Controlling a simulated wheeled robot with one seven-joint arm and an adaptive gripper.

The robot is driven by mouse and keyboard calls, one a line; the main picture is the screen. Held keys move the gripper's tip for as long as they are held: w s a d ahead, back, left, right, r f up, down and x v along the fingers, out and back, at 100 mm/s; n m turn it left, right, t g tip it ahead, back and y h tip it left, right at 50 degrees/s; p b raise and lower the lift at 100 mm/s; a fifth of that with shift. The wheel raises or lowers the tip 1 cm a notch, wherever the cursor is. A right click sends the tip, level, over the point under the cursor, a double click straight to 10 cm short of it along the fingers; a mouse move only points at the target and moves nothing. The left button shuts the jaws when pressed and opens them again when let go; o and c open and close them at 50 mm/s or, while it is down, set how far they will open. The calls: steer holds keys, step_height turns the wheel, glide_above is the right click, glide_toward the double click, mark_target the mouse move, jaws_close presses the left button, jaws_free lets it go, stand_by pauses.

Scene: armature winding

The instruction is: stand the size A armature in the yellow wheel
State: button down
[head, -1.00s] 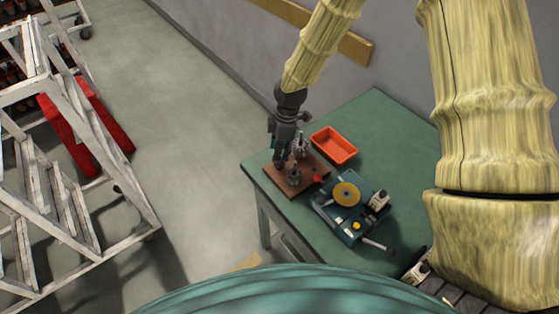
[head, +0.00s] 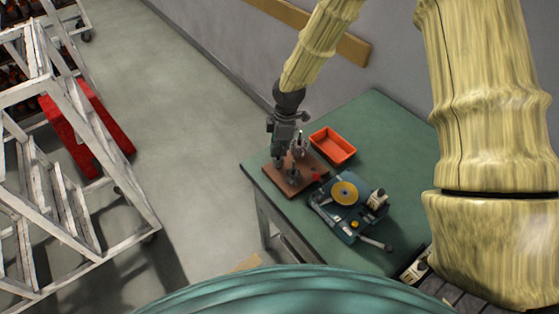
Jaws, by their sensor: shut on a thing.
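My gripper (head: 294,138) is above the brown board at the table's far left corner. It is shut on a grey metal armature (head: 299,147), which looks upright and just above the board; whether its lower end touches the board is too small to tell. Another armature (head: 294,176) stands on the board (head: 314,164) nearer to me, and a further dark piece (head: 279,162) is partly hidden beside the gripper. I cannot read the sizes. The yellow wheel (head: 345,193) lies flat on the dark teal winding machine, right of the board, with nothing standing in it.
An orange-red tray (head: 332,146) is behind the board, close to my gripper. A small red thing (head: 316,177) is at the board's right edge. The machine (head: 349,213) has a pale block (head: 377,199) and a lever (head: 376,244). The green table (head: 385,130) is bare behind.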

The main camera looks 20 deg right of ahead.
steer(key=shift+r, duration=0.1)
steer(key=shift+r+p, duration=2)
steer(key=shift+r, duration=0.7)
steer(key=shift+f, duration=0.1)
